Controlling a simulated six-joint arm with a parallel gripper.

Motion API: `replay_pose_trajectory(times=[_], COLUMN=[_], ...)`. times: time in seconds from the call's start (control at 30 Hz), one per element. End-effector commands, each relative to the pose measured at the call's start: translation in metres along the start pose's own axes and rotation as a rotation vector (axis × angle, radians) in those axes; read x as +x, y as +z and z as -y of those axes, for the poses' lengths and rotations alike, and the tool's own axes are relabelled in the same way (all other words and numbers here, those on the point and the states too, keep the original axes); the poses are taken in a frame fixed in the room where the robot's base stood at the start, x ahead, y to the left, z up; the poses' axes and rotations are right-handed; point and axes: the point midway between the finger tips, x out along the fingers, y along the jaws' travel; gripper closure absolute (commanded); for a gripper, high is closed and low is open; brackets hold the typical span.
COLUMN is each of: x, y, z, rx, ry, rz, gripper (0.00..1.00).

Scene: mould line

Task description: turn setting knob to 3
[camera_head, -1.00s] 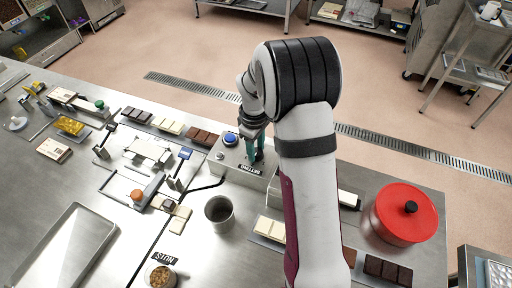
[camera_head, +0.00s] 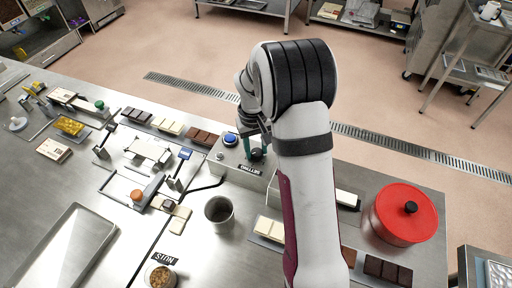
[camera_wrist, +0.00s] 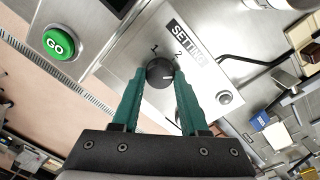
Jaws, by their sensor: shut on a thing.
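The setting knob (camera_wrist: 158,72) is round and dark with a pale pointer line, on the metal panel under the SETTING label (camera_wrist: 188,42). Marks 1 and 2 show beside it; a 3 is not readable, and the right finger covers part of that side. The pointer line lies toward the right finger, past the 2 mark. My gripper (camera_wrist: 157,78) has its teal fingers on either side of the knob, shut on it. In the head view my gripper (camera_head: 257,152) is at the setting box (camera_head: 228,158), and the knob is mostly hidden.
A green GO button (camera_wrist: 59,43) is on a panel at left in the wrist view. A grey cup (camera_head: 218,209) stands in front, and a red pot (camera_head: 405,214) is at right.

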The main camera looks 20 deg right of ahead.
Motion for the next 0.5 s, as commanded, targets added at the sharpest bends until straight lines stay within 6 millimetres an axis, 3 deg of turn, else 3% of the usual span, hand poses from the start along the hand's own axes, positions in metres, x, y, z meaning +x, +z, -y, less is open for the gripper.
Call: replay_pose_trajectory(times=[0.5], x=[-0.0002], y=[-0.0009], z=[-0.0009], rx=[0.300], ry=[0.000], rz=[0.014], gripper=[1.00])
